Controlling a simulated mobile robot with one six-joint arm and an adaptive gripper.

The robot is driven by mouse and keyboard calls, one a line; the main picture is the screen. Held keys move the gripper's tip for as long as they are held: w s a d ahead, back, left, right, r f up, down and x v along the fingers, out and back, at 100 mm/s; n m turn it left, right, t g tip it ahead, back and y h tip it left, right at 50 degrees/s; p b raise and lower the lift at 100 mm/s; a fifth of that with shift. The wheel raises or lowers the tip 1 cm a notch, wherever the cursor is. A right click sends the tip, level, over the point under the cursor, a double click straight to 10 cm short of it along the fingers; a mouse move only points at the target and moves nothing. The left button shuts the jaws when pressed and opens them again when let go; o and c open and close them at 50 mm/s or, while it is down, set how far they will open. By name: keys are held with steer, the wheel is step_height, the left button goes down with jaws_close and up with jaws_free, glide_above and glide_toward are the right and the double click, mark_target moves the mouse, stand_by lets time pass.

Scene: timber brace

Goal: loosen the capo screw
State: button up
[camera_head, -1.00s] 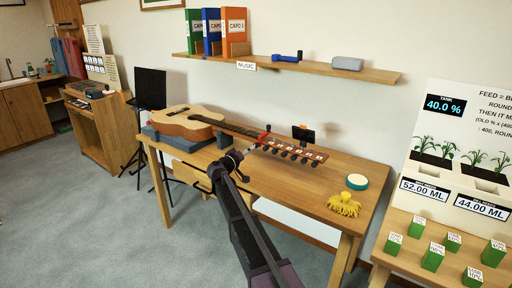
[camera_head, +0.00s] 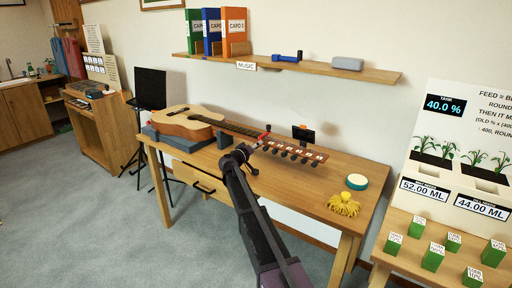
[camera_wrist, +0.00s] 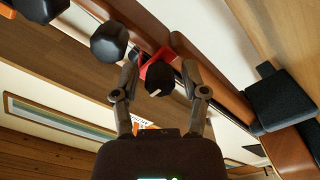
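A guitar (camera_head: 188,122) lies on the wooden table, its neck pointing right. A red capo (camera_head: 265,135) sits on the neck near the headstock (camera_head: 300,152). In the wrist view the red capo (camera_wrist: 156,62) carries a black screw knob (camera_wrist: 160,79) with a light mark on it. My gripper (camera_wrist: 160,75) is open, one finger on each side of the knob. Thin gaps seem to remain, and contact is hard to tell. In the head view my gripper (camera_head: 257,147) is at the capo, and the knob is not clearly visible there.
Black tuning pegs (camera_wrist: 108,42) are close to my left finger in the wrist view. A small dark device (camera_head: 303,134) is at the headstock. A round tin (camera_head: 357,182) and a yellow tuft (camera_head: 343,203) sit on the table's right. A shelf (camera_head: 330,70) hangs above.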

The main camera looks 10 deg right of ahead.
jaws_close()
steer(key=shift+n, duration=0.4)
steer(key=n, duration=1.6)
steer(key=shift+n, duration=0.4)
steer(key=n, duration=0.6)
steer(key=shift+n, duration=0.3)
